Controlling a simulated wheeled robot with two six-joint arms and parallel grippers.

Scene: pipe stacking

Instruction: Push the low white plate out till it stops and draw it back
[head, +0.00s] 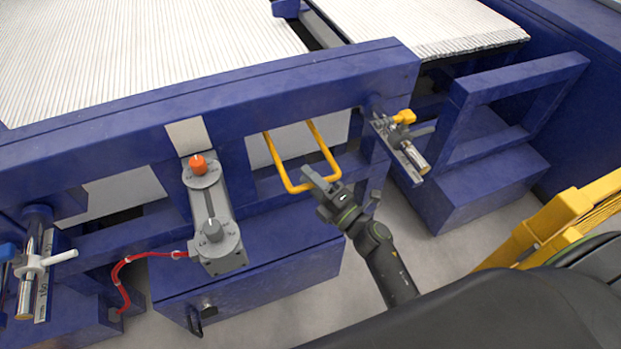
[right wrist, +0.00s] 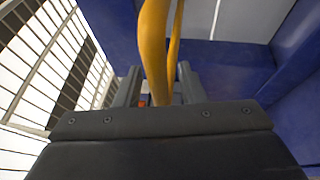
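The low white plate (head: 308,140) shows in the head view behind the blue frame, with a yellow U-shaped handle (head: 278,160) reaching toward me. My right gripper (head: 322,180) is at the near end of this handle, by its right corner. In the right wrist view the yellow handle (right wrist: 156,50) passes between the two fingers (right wrist: 160,92). The fingers stand apart, with narrow gaps beside the bar, so the gripper looks open around it. A pale panel, likely the plate (right wrist: 240,18), shows at the top. My left gripper is not in view.
A blue frame (head: 260,95) surrounds the plate. A grey device with an orange knob (head: 198,163) stands left of the handle, with a red hose (head: 125,275). A metal clamp with a yellow knob (head: 404,117) is to the right. White pipes (head: 130,50) lie behind.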

